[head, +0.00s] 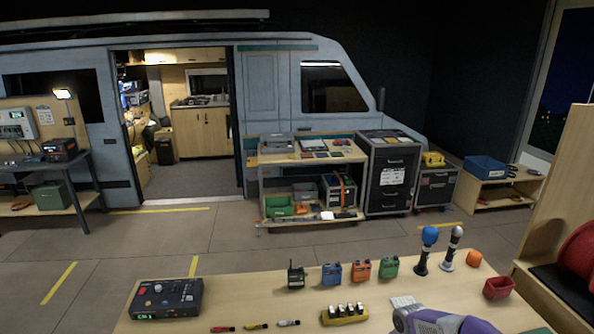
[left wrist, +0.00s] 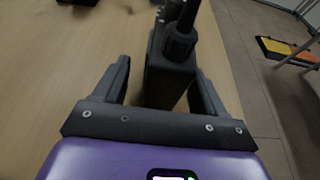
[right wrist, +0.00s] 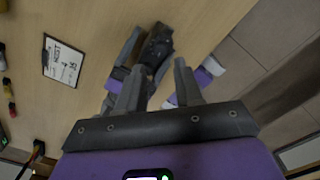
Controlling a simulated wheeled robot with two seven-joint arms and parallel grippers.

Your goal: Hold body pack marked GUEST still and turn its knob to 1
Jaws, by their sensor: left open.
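A dark body pack with a ribbed knob and an upright stub (left wrist: 172,72) stands between the two fingers of my left gripper (left wrist: 158,88) in the left wrist view. Those fingers are open, with a visible gap on the left side. I see no GUEST marking on the pack. My right gripper (right wrist: 157,85) is open, its fingers pointing at a dark object (right wrist: 157,45) that looks like the same pack. Grey and purple gripper parts lie beyond the right fingers. In the head view a purple and grey gripper part (head: 440,319) hides the pack.
A white card (right wrist: 64,60) with printed text lies on the table. A black (head: 296,277), a blue (head: 331,274), an orange (head: 361,270) and a green pack (head: 389,267) stand in a row. Microphones (head: 425,251), a yellow holder (head: 344,315) and a mixer (head: 166,299) also occupy the table.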

